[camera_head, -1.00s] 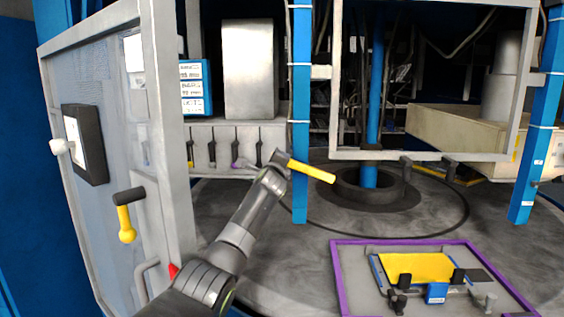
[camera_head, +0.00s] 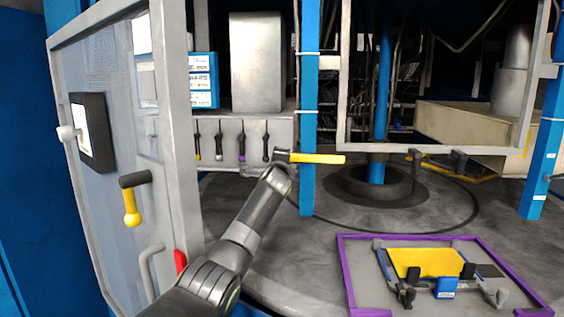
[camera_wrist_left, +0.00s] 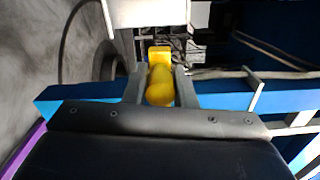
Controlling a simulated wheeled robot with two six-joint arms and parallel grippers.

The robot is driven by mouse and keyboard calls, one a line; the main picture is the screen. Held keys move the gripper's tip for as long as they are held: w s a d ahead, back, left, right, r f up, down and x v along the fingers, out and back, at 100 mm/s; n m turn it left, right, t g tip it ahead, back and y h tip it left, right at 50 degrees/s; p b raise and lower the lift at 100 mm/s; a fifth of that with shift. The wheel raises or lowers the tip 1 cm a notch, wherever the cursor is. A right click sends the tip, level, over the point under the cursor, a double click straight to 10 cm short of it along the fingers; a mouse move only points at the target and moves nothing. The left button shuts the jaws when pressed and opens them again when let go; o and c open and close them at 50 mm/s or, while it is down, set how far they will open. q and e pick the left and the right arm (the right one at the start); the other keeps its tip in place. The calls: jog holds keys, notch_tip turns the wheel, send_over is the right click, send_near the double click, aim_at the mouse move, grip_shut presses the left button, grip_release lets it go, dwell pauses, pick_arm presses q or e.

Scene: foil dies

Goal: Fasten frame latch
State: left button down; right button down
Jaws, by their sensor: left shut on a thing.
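My left gripper (camera_head: 283,157) is shut on a yellow bar (camera_head: 318,158), which sticks out level to the right in the head view, in front of the blue post (camera_head: 309,110). In the left wrist view the yellow bar (camera_wrist_left: 160,85) sits between the two grey fingers, with a rounded near end and a squarish far end. I cannot tell whether the bar touches anything beyond the gripper. A grey rectangular frame (camera_head: 345,70) stands at the upper right. A dark latch-like handle with a yellow grip (camera_head: 131,207) hangs on the grey door panel at left. My right gripper is not in view.
A purple-edged tray (camera_head: 347,275) at lower right bears a yellow plate (camera_head: 427,262) and a blue block (camera_head: 446,288). A round turntable floor (camera_head: 290,240) lies around the dark ring (camera_head: 375,187). Several dark tools (camera_head: 242,140) hang on a grey rack behind my arm.

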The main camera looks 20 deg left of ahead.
pick_arm(q)
jog(key=shift+a+f, duration=0.1)
jog(key=shift+f, duration=0.45)
jog(key=c, duration=1.3)
grip_release()
jog(key=shift+o, duration=0.5)
jog(key=shift+r, duration=0.25)
jog(key=shift+s, duration=0.1)
jog(key=b+v, duration=0.4)
jog(key=v, duration=1.3)
jog(key=shift+s, duration=0.1)
